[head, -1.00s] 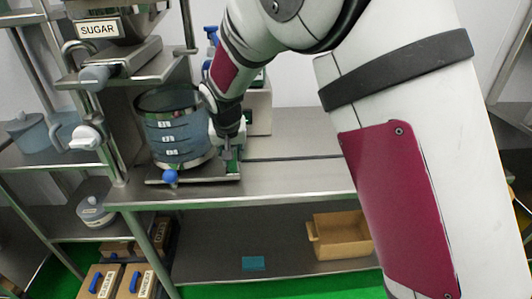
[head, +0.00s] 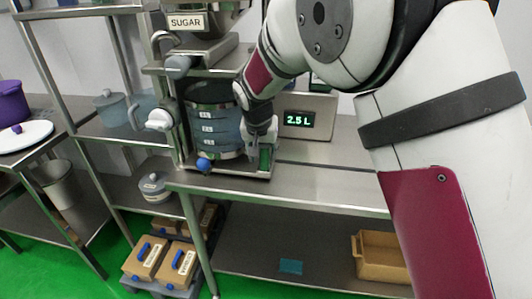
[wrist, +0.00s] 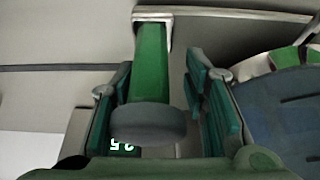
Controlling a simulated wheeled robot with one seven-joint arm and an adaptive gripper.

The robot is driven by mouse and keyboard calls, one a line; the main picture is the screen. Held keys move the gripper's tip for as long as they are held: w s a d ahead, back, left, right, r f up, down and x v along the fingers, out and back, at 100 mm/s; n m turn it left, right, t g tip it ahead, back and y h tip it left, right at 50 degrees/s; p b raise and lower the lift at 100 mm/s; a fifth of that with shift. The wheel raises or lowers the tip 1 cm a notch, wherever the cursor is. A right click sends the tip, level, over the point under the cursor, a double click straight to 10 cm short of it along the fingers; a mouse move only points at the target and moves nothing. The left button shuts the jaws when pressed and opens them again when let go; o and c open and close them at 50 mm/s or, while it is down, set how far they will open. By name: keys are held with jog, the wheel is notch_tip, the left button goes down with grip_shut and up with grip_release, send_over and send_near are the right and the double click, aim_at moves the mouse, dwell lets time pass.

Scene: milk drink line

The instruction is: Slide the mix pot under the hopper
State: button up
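The mix pot (head: 209,120) is a see-through blue-grey cylinder with numbered level marks. In the head view it stands upright on a steel tray (head: 232,172) with a blue ball knob, below and slightly right of the sugar hopper (head: 200,45). Whether it is centred under the outlet I cannot tell. My gripper (head: 263,140) is at the pot's right side. In the wrist view my gripper (wrist: 160,115) has its teal pads apart around a green handle (wrist: 150,62) with a dark grey end. A gap shows to the right pad. The blue pot wall fills the right edge.
A display reading 2.5 L (head: 299,122) stands right of my gripper. The bench (head: 325,180) is clear to the right.

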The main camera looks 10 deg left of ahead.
dwell(0.4)
jog(key=v, duration=1.2)
